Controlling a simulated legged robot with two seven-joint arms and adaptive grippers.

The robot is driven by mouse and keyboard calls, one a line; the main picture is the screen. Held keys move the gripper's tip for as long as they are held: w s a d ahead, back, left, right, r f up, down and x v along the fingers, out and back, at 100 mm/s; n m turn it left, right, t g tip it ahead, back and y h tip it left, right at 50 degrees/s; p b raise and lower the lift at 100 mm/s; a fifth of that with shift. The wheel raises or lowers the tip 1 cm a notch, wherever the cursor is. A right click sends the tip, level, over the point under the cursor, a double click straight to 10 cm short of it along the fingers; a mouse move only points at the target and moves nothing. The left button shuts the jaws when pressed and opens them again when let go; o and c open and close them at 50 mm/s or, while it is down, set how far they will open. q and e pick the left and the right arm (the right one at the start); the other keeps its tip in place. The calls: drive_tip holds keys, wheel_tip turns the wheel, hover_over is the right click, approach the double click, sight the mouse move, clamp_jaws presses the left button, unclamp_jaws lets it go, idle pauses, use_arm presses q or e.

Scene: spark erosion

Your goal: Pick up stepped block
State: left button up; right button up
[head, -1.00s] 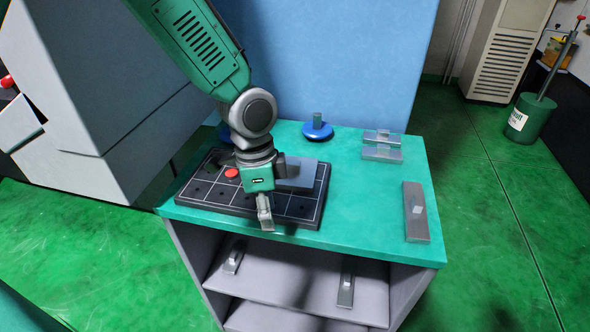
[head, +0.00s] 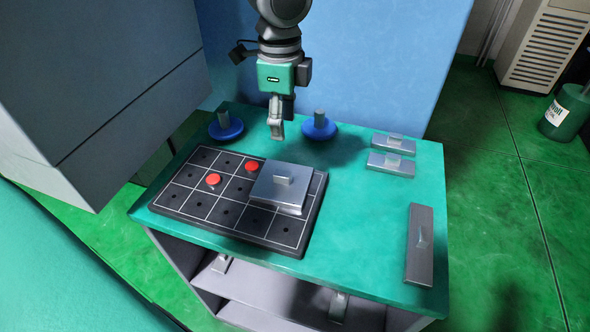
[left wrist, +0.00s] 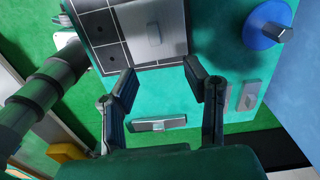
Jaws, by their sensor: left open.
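The grey metal block with a flat plate, a stepped edge and a small raised knob, which looks like the stepped block (head: 272,188), lies on the right part of the dark grid board (head: 190,203). It also shows at the top of the left wrist view (left wrist: 152,25). My left gripper (head: 279,122) hangs beyond the block in the head view, raised above the back of the table and apart from it. In the left wrist view its two fingers (left wrist: 159,70) are spread with nothing between them. My right gripper is not in view.
Two red discs (head: 213,180) lie on the board. Two blue round bases with grey posts (head: 319,128) stand at the back. Two small grey blocks (head: 391,163) lie at the back right, and a long one (head: 420,245) at the front right. The table (head: 355,215) is bare between them.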

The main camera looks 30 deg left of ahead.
use_arm(q)
drive_tip(key=b, duration=0.1)
hover_over(282, 173)
wheel_tip(282, 173, down, 7)
drive_tip(key=shift+w+a+f, duration=0.15)
drive_tip(key=shift+f, duration=0.05)
drive_tip(key=shift+w+f, duration=0.15)
drive_tip(key=shift+f, duration=0.5)
drive_tip(key=f, duration=0.3)
drive_tip(key=f+b, duration=0.1)
drive_tip(key=shift+s+f, duration=0.25)
drive_tip(key=shift+f, duration=0.15)
drive_tip(key=shift+c, duration=0.9)
drive_tip(key=shift+r, duration=0.1)
clamp_jaws()
